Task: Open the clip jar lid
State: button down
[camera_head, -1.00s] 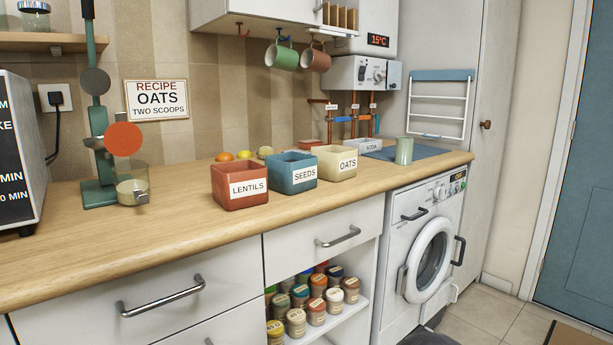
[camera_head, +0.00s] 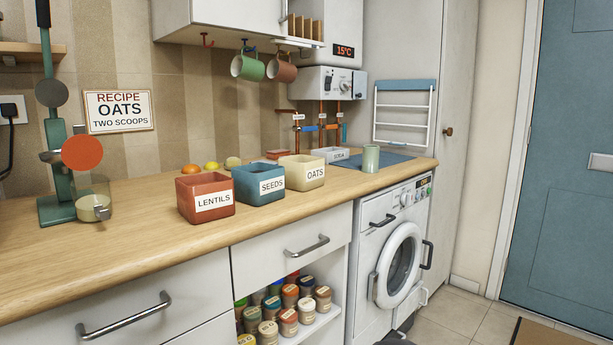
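A small clear glass jar (camera_head: 93,202) with pale contents stands on the wooden worktop at the left. A metal clip (camera_head: 100,212) shows low on its front. An orange-red disc (camera_head: 82,153) stands upright just above and behind the jar's rim; it looks like a raised lid, but I cannot tell whether it is joined to the jar or to the green stand (camera_head: 60,180) behind. My gripper is not in view.
Red lentils (camera_head: 205,198), blue seeds (camera_head: 258,184) and cream oats (camera_head: 302,172) bins stand right of the jar. A recipe sign (camera_head: 118,111) hangs behind. The worktop (camera_head: 130,245) is bare in front. Drawers and a washing machine (camera_head: 397,262) are below.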

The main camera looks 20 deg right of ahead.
aim_at(82, 151)
jog(key=z, duration=1.4)
jog(key=k, duration=1.15)
jog(key=u, duration=1.65)
jog(key=i, duration=0.45)
jog(key=u, duration=0.1)
